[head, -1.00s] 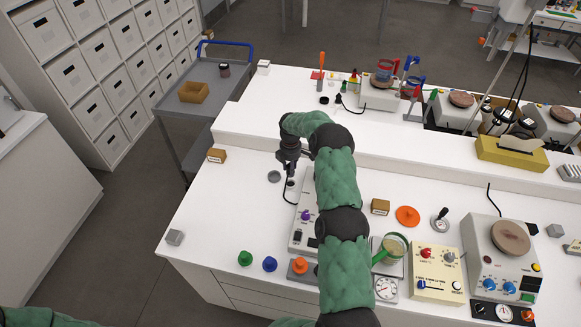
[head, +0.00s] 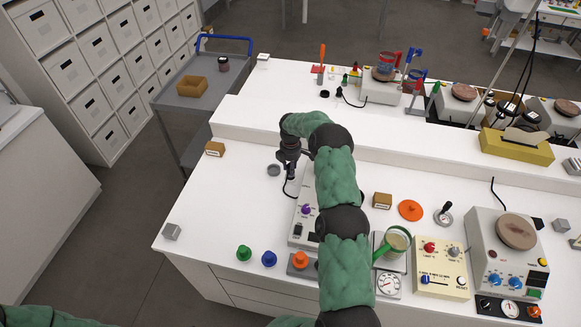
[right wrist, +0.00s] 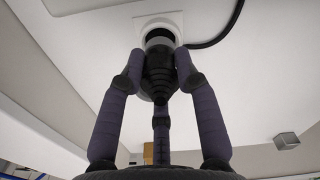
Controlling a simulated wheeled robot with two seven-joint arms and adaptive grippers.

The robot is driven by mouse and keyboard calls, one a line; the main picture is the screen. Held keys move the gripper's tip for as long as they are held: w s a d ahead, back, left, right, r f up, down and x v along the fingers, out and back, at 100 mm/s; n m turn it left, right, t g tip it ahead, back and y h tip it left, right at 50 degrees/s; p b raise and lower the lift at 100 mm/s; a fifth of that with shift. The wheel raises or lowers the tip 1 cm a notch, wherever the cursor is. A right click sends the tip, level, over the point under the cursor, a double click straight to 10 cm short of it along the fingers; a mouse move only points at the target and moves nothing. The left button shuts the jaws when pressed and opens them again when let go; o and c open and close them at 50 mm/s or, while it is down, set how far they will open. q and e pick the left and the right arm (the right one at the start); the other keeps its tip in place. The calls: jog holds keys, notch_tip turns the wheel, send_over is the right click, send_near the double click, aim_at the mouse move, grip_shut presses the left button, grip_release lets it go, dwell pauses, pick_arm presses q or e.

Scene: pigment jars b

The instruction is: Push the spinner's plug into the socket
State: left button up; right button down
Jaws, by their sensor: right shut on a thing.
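My right gripper (head: 289,170) points down over the white bench, just behind the spinner (head: 302,226), a pale box with a purple knob partly hidden by my arm. In the right wrist view the right gripper (right wrist: 157,58) is shut on the dark plug (right wrist: 158,38). The plug's far end is in line with the round white socket (right wrist: 150,22) and overlaps it. I cannot tell how deep it sits. A black cable (right wrist: 208,42) runs off to the right beside the plug. My left gripper is out of view.
A grey disc (head: 273,170) lies left of the gripper.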

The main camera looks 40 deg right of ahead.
jog(key=shift+b, duration=0.9)
dwell(1.4)
jog(key=shift+f+b, duration=1.05)
jog(key=shift+f, duration=0.3)
jog(key=c, duration=1)
grip_release()
jog(key=shift+o, duration=0.9)
notch_tip(320, 180, up, 12)
jog(key=shift+r, duration=0.1)
